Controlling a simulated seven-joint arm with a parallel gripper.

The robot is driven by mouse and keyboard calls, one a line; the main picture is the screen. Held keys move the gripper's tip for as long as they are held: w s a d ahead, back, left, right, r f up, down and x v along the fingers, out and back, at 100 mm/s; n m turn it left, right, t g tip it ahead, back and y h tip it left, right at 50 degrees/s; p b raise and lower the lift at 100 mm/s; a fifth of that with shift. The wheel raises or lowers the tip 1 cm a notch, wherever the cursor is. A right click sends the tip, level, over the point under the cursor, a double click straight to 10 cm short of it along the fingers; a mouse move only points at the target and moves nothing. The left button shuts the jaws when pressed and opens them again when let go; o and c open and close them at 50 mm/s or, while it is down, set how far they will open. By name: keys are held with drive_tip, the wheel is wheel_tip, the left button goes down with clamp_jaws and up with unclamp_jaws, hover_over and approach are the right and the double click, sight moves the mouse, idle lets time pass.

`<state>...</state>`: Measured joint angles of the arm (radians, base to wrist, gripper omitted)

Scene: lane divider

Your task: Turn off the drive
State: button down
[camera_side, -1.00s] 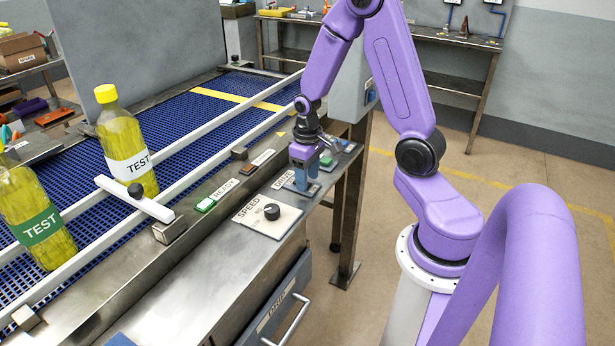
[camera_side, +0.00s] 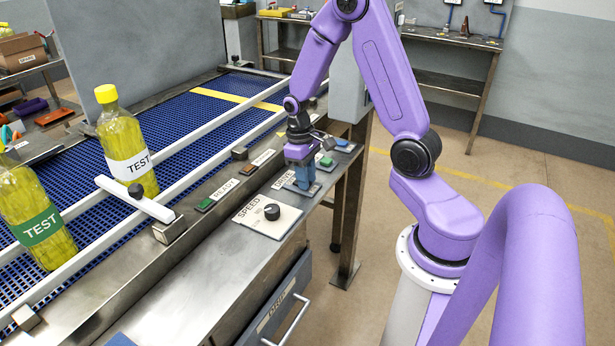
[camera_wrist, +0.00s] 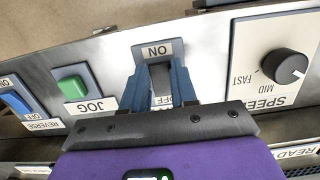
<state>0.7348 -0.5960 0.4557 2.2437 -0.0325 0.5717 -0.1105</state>
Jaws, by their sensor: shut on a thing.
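A dark switch lever (camera_wrist: 160,77) stands between an ON label (camera_wrist: 157,51) and a partly covered OFF label in the wrist view. My gripper (camera_wrist: 158,67) has its two blue fingers on either side of this lever, shut on it. In the side view my gripper (camera_side: 304,181) reaches down to the front control strip, and its fingers hide the switch. The READY lamp (camera_side: 205,204) shows dark green.
The SPEED knob (camera_wrist: 284,66) is on one side of the switch; the green JOG button (camera_wrist: 72,88) and blue REVERSE switch (camera_wrist: 14,103) are on the other. Two yellow bottles (camera_side: 127,150) stand on the blue conveyor (camera_side: 190,115), by a white bar (camera_side: 135,199).

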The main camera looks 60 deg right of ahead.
drive_tip(key=shift+w+g, duration=0.2)
drive_tip(key=shift+g, duration=0.6)
drive_tip(key=c, duration=0.9)
unclamp_jaws()
drive_tip(key=shift+r, duration=0.1)
drive_tip(key=v, duration=1.7)
drive_tip(key=shift+r, duration=0.2)
